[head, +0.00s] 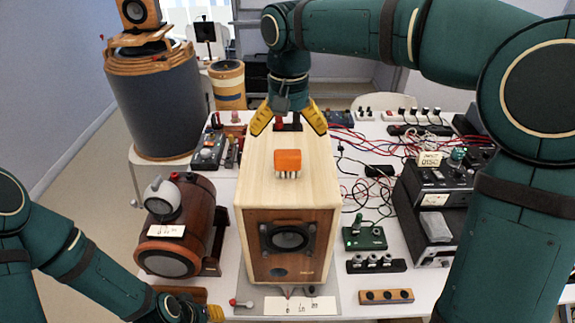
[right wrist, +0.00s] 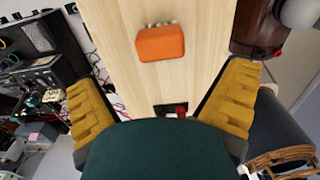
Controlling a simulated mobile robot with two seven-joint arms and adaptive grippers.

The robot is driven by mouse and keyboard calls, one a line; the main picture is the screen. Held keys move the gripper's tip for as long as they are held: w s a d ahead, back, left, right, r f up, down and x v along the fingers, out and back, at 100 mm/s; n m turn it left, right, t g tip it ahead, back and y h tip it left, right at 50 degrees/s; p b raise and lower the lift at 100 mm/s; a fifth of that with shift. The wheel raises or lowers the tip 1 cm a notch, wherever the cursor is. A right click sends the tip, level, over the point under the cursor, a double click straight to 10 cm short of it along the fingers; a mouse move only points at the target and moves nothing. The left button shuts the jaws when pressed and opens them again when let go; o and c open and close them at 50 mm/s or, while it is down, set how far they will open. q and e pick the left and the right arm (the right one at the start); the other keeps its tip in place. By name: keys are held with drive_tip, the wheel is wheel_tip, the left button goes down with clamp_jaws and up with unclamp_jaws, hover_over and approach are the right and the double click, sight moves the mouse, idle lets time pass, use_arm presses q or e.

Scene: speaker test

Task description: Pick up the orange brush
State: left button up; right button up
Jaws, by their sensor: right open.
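The orange brush (head: 287,159) is a small orange block with pale bristles along its front side. It lies on the pale wooden top of the box speaker (head: 317,160). In the right wrist view the brush (right wrist: 161,44) shows whole, ahead of the spread yellow fingers. My right gripper (head: 287,122) is open and empty, over the back end of the speaker top, apart from the brush. It also shows in the right wrist view (right wrist: 164,82). My left gripper (head: 213,312) is mostly cut off at the bottom left of the head view; its jaws cannot be made out.
A brown rounded speaker (head: 176,230) stands left of the box speaker. Black electronic units (head: 438,215), a green board (head: 365,237) and tangled cables are on the right. A white table (head: 340,299) carries these. The speaker top around the brush is clear.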

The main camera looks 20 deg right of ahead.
sight(288, 153)
drive_tip(key=shift+s+a+f+b, duration=0.15)
drive_tip(key=shift+f+b, duration=0.15)
drive_tip(key=shift+f, duration=1.35)
drive_tip(key=shift+s+f+b, duration=0.1)
drive_tip(key=shift+f+b, duration=0.2)
drive_tip(key=shift+f, duration=1.35)
drive_tip(key=c, duration=1.3)
